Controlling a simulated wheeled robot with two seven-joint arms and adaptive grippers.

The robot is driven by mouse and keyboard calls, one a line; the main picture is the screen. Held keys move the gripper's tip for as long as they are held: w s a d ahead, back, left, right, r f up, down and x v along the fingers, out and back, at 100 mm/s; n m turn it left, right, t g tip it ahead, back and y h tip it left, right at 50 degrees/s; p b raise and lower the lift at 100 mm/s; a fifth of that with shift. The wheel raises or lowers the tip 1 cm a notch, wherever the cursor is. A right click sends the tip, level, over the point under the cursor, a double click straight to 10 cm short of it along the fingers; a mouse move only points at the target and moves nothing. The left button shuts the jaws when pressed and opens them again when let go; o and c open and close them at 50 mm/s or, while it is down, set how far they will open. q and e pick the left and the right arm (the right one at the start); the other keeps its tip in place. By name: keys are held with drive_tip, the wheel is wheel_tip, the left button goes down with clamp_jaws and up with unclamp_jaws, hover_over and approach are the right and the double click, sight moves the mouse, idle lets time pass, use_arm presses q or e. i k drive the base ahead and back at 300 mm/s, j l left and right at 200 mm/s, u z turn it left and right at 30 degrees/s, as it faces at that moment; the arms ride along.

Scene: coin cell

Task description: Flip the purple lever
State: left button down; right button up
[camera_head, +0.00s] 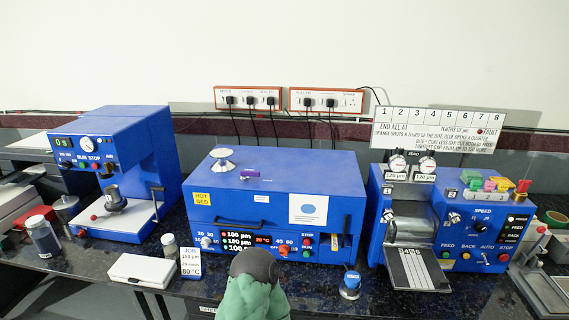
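A small purple piece (250,174), which looks like the lever, sits on top of the middle blue machine (270,200). It is small, and its exact position is hard to make out. On the right blue machine (455,215), a row of coloured tabs includes a pink-magenta one (489,185) between green and yellow ones.
A blue press (125,170) stands at the left. A white box (143,270), a jar (170,247) and a blue-capped bottle (350,285) stand along the front.

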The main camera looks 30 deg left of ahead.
sight(244, 174)
drive_tip(key=u, duration=1.35)
